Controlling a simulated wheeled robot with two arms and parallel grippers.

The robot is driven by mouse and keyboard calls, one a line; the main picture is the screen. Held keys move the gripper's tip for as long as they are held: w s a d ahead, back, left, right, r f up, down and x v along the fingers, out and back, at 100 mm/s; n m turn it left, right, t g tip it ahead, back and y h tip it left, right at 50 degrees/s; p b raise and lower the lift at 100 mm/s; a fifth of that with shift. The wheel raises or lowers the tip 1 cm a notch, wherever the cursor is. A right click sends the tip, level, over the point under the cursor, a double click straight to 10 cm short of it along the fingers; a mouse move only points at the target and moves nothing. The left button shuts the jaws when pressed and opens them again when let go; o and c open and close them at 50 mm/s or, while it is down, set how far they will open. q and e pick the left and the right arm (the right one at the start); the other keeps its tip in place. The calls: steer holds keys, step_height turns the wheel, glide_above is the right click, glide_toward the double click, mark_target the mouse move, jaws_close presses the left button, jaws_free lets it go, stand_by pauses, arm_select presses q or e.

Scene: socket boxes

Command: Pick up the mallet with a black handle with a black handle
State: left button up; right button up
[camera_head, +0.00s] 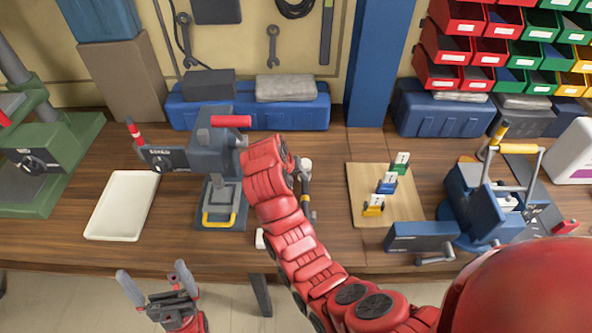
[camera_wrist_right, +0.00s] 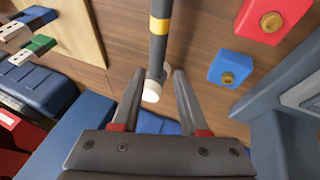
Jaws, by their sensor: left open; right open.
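A slim dark tool with a yellow band and a white end, apparently the mallet, lies on the wooden table in the head view (camera_head: 306,187), partly hidden by my right arm. In the right wrist view, its dark shaft (camera_wrist_right: 157,48) runs from the top edge down to the white end. My right gripper (camera_wrist_right: 158,76) is open, with one finger on each side of the white end; I cannot tell whether they touch. In the head view its fingers are hidden behind the arm. My left gripper (camera_head: 156,276) is open and empty in front of the table.
A wooden board (camera_head: 395,208) with small coloured blocks and a blue machine (camera_head: 480,205) are right. A red block (camera_wrist_right: 270,18) and blue block (camera_wrist_right: 232,68) lie near the tool. Blue toolboxes line the back.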

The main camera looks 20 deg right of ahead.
mark_target(304, 181)
steer(key=shift+d+f, duration=0.25)
steer(key=shift+d, duration=0.05)
steer(key=p+x, duration=0.3)
steer(key=x, duration=0.2)
steer(key=shift+d, duration=0.1)
steer(key=shift+w+d+f, duration=0.2)
steer(key=shift+d+f, duration=0.05)
steer(key=shift+f, duration=0.25)
jaws_close()
stand_by(0.8)
